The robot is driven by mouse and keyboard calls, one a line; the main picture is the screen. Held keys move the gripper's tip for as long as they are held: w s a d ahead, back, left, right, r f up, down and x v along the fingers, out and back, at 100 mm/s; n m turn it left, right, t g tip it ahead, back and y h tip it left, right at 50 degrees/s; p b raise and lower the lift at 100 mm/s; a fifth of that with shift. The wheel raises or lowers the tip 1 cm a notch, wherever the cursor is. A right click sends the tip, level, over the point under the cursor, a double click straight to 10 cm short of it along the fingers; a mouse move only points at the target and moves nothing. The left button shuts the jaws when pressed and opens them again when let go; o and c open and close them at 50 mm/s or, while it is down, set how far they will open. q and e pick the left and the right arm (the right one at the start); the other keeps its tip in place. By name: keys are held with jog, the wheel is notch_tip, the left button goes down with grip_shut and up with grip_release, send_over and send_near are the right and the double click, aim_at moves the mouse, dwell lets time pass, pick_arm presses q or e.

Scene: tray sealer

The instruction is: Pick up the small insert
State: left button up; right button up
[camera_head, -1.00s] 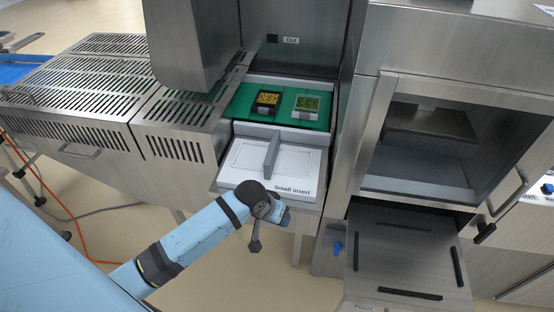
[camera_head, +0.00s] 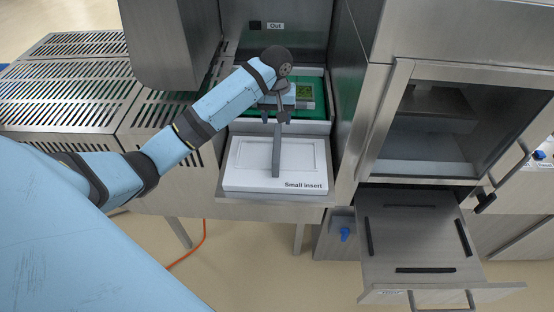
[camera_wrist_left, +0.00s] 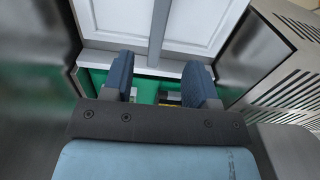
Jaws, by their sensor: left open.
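The small insert (camera_head: 248,178) is a white plate with an upright grey handle (camera_head: 277,158) across its middle and the words "Small insert" at its front edge. It lies on a steel ledge in front of the green conveyor bay. My left gripper (camera_head: 275,114) is at the rear end of the handle in the head view. In the left wrist view the gripper (camera_wrist_left: 160,82) is open, with its two blue-grey fingers apart. The handle (camera_wrist_left: 159,32) runs beyond the gap between them, and I cannot tell whether either finger touches it. My right gripper is not in view.
Behind the insert is a green belt (camera_head: 322,112) carrying a tray with green contents (camera_head: 305,93), partly hidden by my arm. Steel walls flank the bay. At right, an open chamber (camera_head: 425,135) has a pulled-out drawer (camera_head: 412,240) below it.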

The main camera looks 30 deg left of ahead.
aim_at(277, 144)
pick_arm(q)
notch_tip(277, 144, down, 8)
jog(key=shift+r+p, duration=0.1)
jog(key=shift+p, duration=0.45)
notch_tip(277, 144, down, 5)
jog(key=shift+s+p, duration=0.1)
jog(key=shift+p, duration=0.6)
jog(key=shift+f, duration=0.2)
jog(key=shift+f, duration=0.3)
jog(key=shift+c, duration=0.2)
grip_shut()
